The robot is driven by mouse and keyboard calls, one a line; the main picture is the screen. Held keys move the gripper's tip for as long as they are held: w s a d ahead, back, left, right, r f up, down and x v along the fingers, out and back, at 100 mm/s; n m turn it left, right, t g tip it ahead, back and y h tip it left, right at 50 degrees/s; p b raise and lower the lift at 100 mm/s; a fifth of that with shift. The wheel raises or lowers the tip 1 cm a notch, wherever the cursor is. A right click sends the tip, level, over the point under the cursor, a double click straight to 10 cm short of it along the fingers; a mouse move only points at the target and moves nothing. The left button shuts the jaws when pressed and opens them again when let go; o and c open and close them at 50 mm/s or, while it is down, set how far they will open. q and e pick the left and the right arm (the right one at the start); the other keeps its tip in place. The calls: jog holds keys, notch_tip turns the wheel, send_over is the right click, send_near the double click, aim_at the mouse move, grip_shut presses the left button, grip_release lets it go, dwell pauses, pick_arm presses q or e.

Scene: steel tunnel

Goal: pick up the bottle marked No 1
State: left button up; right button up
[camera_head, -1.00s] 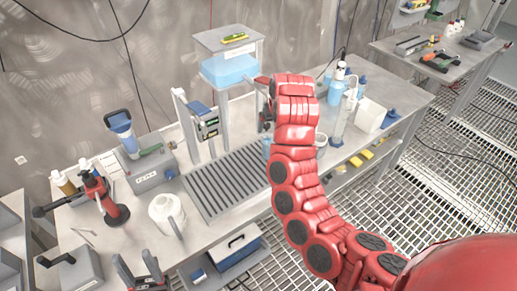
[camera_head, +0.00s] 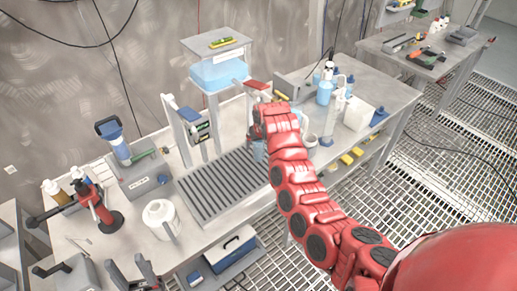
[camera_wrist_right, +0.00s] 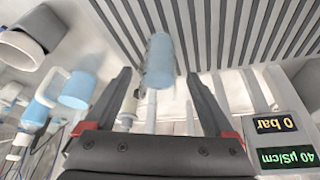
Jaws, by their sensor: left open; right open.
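No "No 1" mark is readable on any bottle. In the right wrist view a pale blue cylindrical bottle (camera_wrist_right: 160,62) stands beyond and between the open fingers of my right gripper (camera_wrist_right: 158,85), beside dark slats. I cannot tell whether the fingers touch it. In the head view a blue piece of it seems to show (camera_head: 260,150) beside my red right arm, which hides most of that gripper. More blue-filled bottles (camera_head: 324,92) stand at the back right of the bench; blue ones also show in the wrist view (camera_wrist_right: 78,90). My left gripper (camera_head: 132,272) is open and empty at the bottom left.
A slatted drain grate (camera_head: 225,188) lies mid-bench. A blue tank (camera_head: 218,72) on a stand rises behind it. A white block (camera_head: 358,114) sits right.

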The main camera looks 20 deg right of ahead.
jog(key=shift+w+f+p, duration=0.35)
jog(key=shift+f+p, duration=0.05)
jog(key=shift+p, duration=0.05)
jog(key=shift+w+d+f+p, duration=0.1)
jog(key=shift+w+f+p, duration=0.25)
jog(key=shift+f, duration=0.25)
jog(key=shift+x, duration=1.4)
grip_shut()
